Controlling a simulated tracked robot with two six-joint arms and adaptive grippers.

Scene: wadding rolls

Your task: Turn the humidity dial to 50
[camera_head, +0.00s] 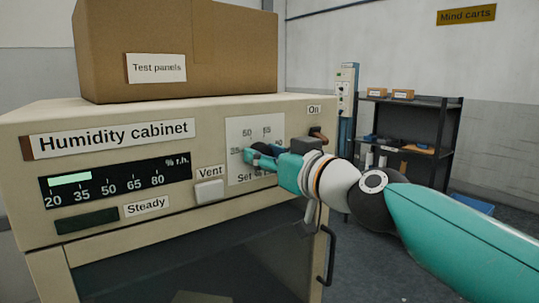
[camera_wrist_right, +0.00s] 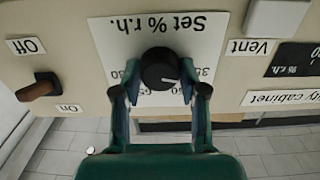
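The humidity dial (camera_wrist_right: 160,70) is a round black knob on a white scale plate (camera_wrist_right: 115,35), which appears upside down in the right wrist view. Its pale pointer mark lies between 35 and 50. My right gripper (camera_wrist_right: 160,88) has one teal finger on either side of the dial, close against it. In the head view my right gripper (camera_head: 258,152) hides most of the dial. The humidity cabinet (camera_head: 150,224) has a display (camera_head: 115,182) whose green bar ends a little past 35. A label beside the dark lamp reads Steady. My left gripper is not in view.
A Vent button (camera_head: 209,191) sits left of the scale plate. An On/Off switch (camera_wrist_right: 42,87) stands on its other side, close to my right wrist. A cardboard box (camera_head: 215,45) rests on the cabinet. A black shelf (camera_head: 430,135) stands behind at right.

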